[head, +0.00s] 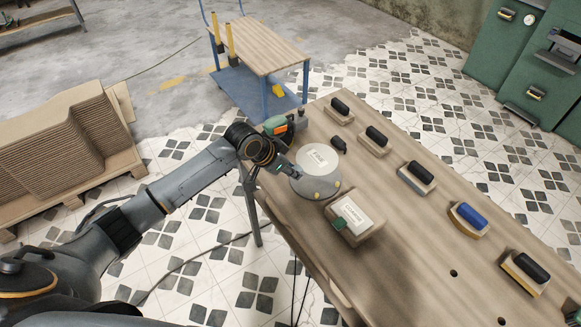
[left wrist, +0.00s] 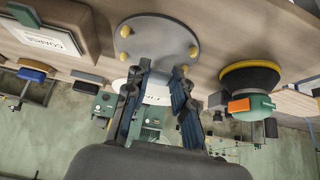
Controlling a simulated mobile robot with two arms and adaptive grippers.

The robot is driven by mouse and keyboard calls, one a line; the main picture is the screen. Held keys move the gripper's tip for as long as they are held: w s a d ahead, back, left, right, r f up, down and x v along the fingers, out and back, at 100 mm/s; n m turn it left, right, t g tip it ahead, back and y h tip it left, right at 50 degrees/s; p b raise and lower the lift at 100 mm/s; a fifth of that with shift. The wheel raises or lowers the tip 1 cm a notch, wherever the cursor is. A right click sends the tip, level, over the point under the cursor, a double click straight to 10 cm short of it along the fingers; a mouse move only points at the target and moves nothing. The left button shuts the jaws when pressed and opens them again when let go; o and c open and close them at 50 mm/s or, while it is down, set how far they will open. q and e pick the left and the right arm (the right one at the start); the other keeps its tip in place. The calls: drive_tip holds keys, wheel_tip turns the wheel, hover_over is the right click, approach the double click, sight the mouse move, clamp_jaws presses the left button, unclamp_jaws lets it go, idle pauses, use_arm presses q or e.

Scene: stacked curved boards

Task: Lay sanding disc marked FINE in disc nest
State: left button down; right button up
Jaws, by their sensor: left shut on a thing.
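The sanding disc (head: 319,160) is pale and round with a white label, apparently FINE. In the head view it overlaps the disc nest (head: 300,190), a grey round plate with yellow pegs around its edge. My left gripper (head: 294,172) is shut on the disc at its left side. In the left wrist view the fingers (left wrist: 157,105) flank the pale disc (left wrist: 150,88), and the nest (left wrist: 157,35) shows beyond its edge. Contact between disc and nest cannot be told. My right gripper is not in view.
A box labelled COARSE (head: 355,218) stands close in front of the nest. An orange and green sander (head: 279,126) lies behind it. Several sanding blocks line the bench, one with a blue grip (head: 470,215).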

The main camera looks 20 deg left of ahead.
use_arm(q)
drive_tip(key=shift+s+d+f+b, duration=0.15)
drive_tip(key=shift+f+b, duration=0.65)
drive_tip(key=shift+b, duration=0.1)
wheel_tip(320, 180, down, 2)
drive_tip(key=b, duration=0.2)
drive_tip(key=shift+f+b, duration=0.25)
drive_tip(key=shift+b, duration=0.05)
drive_tip(key=shift+f, duration=0.25)
drive_tip(key=shift+f+b, duration=0.4)
drive_tip(key=shift+f, duration=0.3)
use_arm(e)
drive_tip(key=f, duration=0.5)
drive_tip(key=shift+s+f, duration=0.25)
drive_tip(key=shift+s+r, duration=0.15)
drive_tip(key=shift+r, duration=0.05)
use_arm(q)
drive_tip(key=shift+p, duration=0.3)
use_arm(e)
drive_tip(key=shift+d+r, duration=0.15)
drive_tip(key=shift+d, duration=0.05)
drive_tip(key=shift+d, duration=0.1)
